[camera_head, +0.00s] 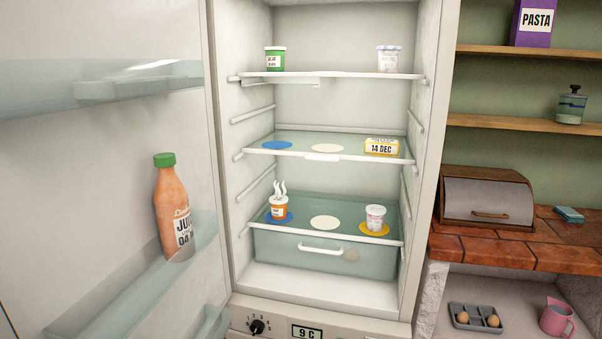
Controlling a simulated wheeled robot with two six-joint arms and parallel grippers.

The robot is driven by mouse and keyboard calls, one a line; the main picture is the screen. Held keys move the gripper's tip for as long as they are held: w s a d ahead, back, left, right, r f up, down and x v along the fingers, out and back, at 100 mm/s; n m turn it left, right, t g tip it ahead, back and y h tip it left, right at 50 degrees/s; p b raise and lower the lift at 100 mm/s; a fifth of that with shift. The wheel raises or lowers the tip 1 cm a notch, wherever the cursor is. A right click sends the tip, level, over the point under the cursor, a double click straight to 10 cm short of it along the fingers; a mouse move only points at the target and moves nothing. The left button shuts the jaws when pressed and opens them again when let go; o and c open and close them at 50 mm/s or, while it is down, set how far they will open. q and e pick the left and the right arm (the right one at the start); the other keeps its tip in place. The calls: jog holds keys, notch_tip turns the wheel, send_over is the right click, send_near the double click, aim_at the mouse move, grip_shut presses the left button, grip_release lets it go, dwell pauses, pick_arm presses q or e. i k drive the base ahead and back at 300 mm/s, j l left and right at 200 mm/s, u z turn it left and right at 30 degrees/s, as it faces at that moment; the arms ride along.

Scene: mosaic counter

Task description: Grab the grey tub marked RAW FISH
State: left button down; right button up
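No tub in view has a readable RAW FISH marking. A pale grey-white tub (388,59) stands upright at the right of the fridge's top shelf; its label is too small to read. Another pale tub (375,217) with a small reddish label stands on a yellow disc (374,230) at the right of the lowest shelf. A green tub (275,59) with a white label stands at the left of the top shelf. Neither of my grippers is in view.
The fridge door (110,150) stands open at left, holding a juice bottle (172,208). A steaming orange cup (278,208) stands lower left; a 14 DEC box (381,147) is on the middle shelf. The clear drawer (290,257) is shut. A bread box (487,199) sits right.

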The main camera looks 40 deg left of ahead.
aim_at(389, 55)
jog(key=j+u, duration=0.3)
jog(key=k+j+u, duration=0.1)
jog(key=j+u, duration=0.25)
jog(key=j, duration=0.15)
jog(key=j+z, duration=0.2)
jog(key=j, duration=0.7)
jog(key=k+j+z, duration=0.15)
jog(key=j, duration=0.75)
jog(key=i+j, duration=0.1)
jog(key=j, duration=0.25)
jog(key=l+u, duration=0.35)
jog(key=l, duration=1.8)
jog(key=l+u, duration=0.15)
jog(key=l, duration=0.7)
